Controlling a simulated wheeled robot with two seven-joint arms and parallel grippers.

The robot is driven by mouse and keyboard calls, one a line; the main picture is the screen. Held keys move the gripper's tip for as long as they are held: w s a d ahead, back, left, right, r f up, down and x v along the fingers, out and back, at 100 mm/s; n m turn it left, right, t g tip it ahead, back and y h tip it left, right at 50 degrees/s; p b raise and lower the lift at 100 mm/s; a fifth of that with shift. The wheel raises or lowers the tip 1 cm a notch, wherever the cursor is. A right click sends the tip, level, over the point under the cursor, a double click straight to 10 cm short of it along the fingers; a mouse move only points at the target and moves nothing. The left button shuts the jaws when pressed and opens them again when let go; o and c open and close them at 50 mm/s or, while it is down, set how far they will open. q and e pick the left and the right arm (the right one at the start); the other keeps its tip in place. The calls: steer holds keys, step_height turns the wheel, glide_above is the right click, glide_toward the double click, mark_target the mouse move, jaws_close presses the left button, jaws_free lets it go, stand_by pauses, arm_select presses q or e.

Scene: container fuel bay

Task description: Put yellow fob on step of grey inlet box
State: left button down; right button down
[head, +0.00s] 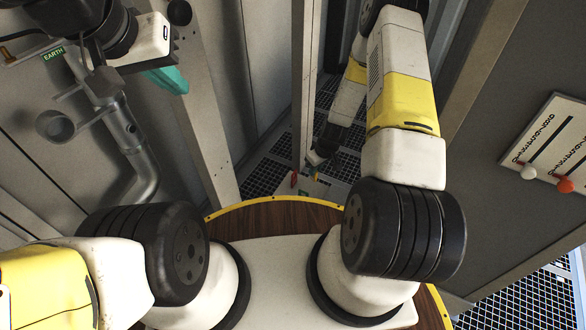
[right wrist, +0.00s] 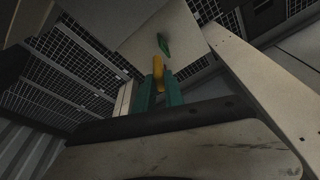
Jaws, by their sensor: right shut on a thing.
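The yellow fob (right wrist: 158,70) shows in the right wrist view, upright between the two teal fingers of my right gripper (right wrist: 159,90), which is shut on it. A pale grey surface with a small green piece (right wrist: 163,45) lies beyond the fob; it looks like the grey inlet box (right wrist: 185,28). In the head view the box (head: 322,188) is low in the middle, with small red and green pieces on it. My right gripper (head: 317,158) is just above it, small and dark there. The step cannot be made out. My left gripper (head: 170,80) is at upper left, its teal fingers partly hidden.
Metal pipework (head: 125,135) and an EARTH label (head: 53,54) are at the left. A grey post (head: 190,100) stands between the pipes and the box. Dark grating surrounds the box.

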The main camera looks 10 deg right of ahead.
steer(key=s+d+f+m, duration=0.1)
steer(key=s+d+f, duration=0.1)
steer(key=f, duration=0.2)
steer(key=s+d+f+m, duration=0.1)
steer(key=s+d+f, duration=0.1)
steer(key=f, duration=0.3)
steer(key=s+d+f+m+h, duration=0.1)
steer(key=s+d+f+m, duration=0.1)
steer(key=f, duration=0.3)
steer(key=shift+d+f+t, duration=0.1)
steer(key=shift+d+t, duration=0.1)
steer(key=shift+t, duration=0.1)
steer(key=shift+w+f, duration=0.2)
steer(key=shift+f, duration=0.05)
steer(key=shift+w+a+f, duration=0.45)
steer(key=shift+w+f, duration=0.35)
steer(key=shift+w, duration=1.7)
steer(key=shift+w+a+f, duration=0.5)
steer(key=shift+w+f, duration=0.3)
steer(key=shift+w, duration=1.65)
steer(key=shift+w+a+f, duration=0.45)
steer(key=shift+w+f, duration=0.35)
steer(key=shift+w, duration=1.7)
steer(key=shift+f, duration=0.15)
steer(key=c, duration=1.5)
jaws_free()
steer(key=shift+o, duration=0.3)
